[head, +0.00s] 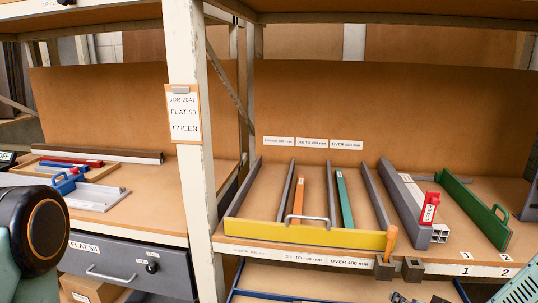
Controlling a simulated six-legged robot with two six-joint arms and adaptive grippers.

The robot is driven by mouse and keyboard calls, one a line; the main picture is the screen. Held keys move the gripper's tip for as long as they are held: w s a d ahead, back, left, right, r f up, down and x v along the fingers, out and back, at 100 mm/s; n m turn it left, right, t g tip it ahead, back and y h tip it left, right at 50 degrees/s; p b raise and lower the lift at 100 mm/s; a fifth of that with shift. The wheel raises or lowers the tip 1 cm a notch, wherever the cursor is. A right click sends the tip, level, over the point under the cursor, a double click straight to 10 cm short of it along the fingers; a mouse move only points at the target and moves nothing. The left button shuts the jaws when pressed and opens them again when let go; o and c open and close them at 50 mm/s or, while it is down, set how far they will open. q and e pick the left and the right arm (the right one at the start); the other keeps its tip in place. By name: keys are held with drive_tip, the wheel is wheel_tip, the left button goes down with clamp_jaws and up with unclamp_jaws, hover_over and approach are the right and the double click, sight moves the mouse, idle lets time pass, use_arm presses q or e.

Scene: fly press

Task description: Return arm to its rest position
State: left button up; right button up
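Part of my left arm, a large black round joint with a pale teal link, stands at the left edge in the head view, in front of the left bench. Its gripper is outside the picture. No part that I can make out as my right gripper is in view. Some small dark grey parts (418,298) show at the bottom edge, too cut off to identify.
A yellow-fronted tray (300,233) with coloured bars sits on the right shelf. Beside it are a red-handled block (430,208) and a green plate (473,208). A white post (195,150) with a job card separates the bays. A grey drawer (120,268) is at lower left.

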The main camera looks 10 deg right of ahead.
drive_tip(key=s+a+f+n+g+y, duration=0.2)
drive_tip(key=s+a+f+g, duration=0.4)
drive_tip(key=s+a+f, duration=0.4)
drive_tip(key=s+a+f+n+g+b, duration=0.1)
drive_tip(key=s+a+f+n+g, duration=0.1)
drive_tip(key=s, duration=0.8)
drive_tip(key=s+a+f+n+g+b, duration=0.1)
drive_tip(key=s+a+f+n+g, duration=0.1)
drive_tip(key=s, duration=0.7)
drive_tip(key=shift+s+a+f+g, duration=0.35)
drive_tip(key=shift+a+f+g, duration=0.25)
drive_tip(key=shift+g, duration=0.2)
drive_tip(key=shift+a, duration=0.1)
